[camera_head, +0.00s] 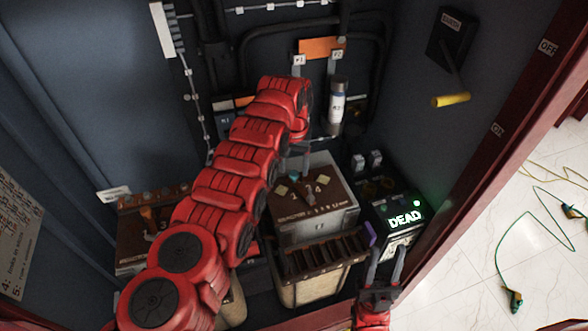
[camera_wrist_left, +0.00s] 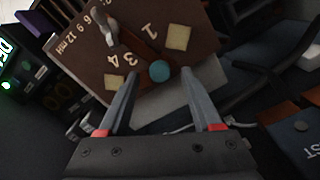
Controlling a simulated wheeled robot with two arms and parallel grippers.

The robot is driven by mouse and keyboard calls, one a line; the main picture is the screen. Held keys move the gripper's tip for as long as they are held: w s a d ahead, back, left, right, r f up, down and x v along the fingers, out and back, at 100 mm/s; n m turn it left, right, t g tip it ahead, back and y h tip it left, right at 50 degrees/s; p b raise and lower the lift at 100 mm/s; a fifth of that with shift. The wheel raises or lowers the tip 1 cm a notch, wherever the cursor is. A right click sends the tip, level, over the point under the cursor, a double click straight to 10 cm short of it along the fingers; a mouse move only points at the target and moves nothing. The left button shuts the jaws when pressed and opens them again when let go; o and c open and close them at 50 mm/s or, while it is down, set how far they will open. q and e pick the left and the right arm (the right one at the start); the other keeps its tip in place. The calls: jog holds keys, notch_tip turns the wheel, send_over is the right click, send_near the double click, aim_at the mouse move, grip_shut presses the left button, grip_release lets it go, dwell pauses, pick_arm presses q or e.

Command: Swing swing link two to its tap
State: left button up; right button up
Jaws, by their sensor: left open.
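I cannot tell for sure which part is swing link two or its tap. A brown-topped box (camera_head: 318,205) with numbers, pale square pads and a lever stands in the lower middle of the cabinet. Its top (camera_wrist_left: 190,48) also fills much of the left wrist view. There a teal round knob (camera_wrist_left: 159,71) shows between the fingertips, apart from both. My left gripper (camera_wrist_left: 159,78) is open and empty; in the head view it (camera_head: 296,158) hangs over the box's back edge, partly hidden by my arm. My right gripper (camera_head: 384,258) is open, with nothing seen between its fingers, at the lower right.
A black device (camera_head: 393,210) with a lit DEAD display stands right of the box. A slotted rack (camera_head: 320,262) is in front. A brown terminal board (camera_head: 135,240) is at left, partly behind my arm. A yellow-handled lever (camera_head: 451,100) juts from the right wall.

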pick_arm(q)
jog(key=shift+w+f, duration=0.1)
jog(key=shift+f, duration=0.65)
grip_shut()
dwell(0.9)
